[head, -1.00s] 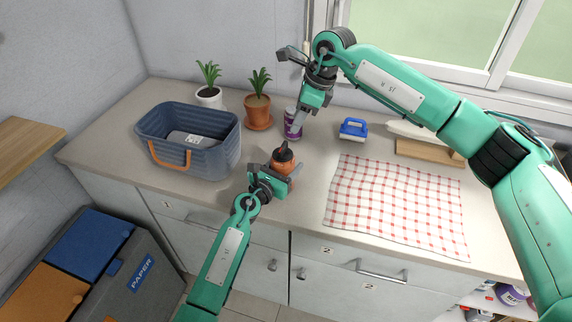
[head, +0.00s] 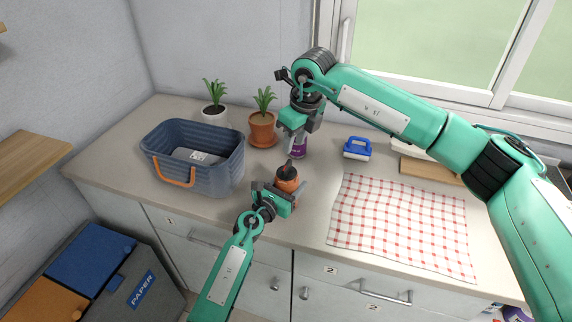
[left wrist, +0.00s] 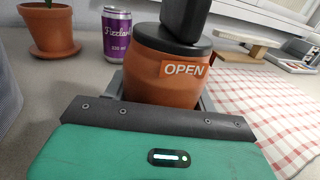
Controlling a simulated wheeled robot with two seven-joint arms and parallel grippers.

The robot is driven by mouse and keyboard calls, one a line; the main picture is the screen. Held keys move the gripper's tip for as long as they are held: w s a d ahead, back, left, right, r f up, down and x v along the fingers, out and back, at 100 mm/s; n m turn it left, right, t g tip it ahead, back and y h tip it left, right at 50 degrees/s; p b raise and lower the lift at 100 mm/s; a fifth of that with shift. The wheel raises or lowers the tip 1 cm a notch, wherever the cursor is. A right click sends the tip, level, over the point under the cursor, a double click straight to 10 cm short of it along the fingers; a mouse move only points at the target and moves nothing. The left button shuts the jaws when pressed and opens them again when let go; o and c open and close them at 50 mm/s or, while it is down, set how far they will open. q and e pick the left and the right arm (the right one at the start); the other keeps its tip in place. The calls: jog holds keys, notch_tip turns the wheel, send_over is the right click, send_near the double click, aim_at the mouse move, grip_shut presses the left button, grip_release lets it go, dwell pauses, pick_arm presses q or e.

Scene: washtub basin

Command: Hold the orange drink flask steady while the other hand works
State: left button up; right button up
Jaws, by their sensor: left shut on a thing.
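The orange drink flask (head: 287,184) stands upright on the counter, with a dark lid and spout on top. In the left wrist view the flask (left wrist: 160,78) is close up, with an "OPEN" label under its dark lid. My left gripper (head: 284,194) is shut around the flask's body from the front; its fingers are mostly hidden in the left wrist view. My right gripper (head: 291,147) hangs above and behind the flask, near the spout and in front of the purple can. Its fingertips are too small to tell whether they are apart.
The purple can (head: 299,148) stands behind the flask. A potted plant (head: 262,130) and a blue-grey basket (head: 215,178) are to the left. A blue-handled brush (head: 357,148), a checked cloth (head: 400,222) and a wooden board (head: 428,170) lie to the right.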

aim_at(286, 165)
jog(key=s+a+r+m+t+h, duration=0.2)
jog(key=s+a+m+t+h, duration=0.15)
jog(key=m, duration=1.05)
jog(key=shift+g, duration=0.35)
jog(key=x, duration=1.2)
jog(key=shift+w+f, duration=0.2)
jog(key=shift+w, duration=0.25)
grip_shut()
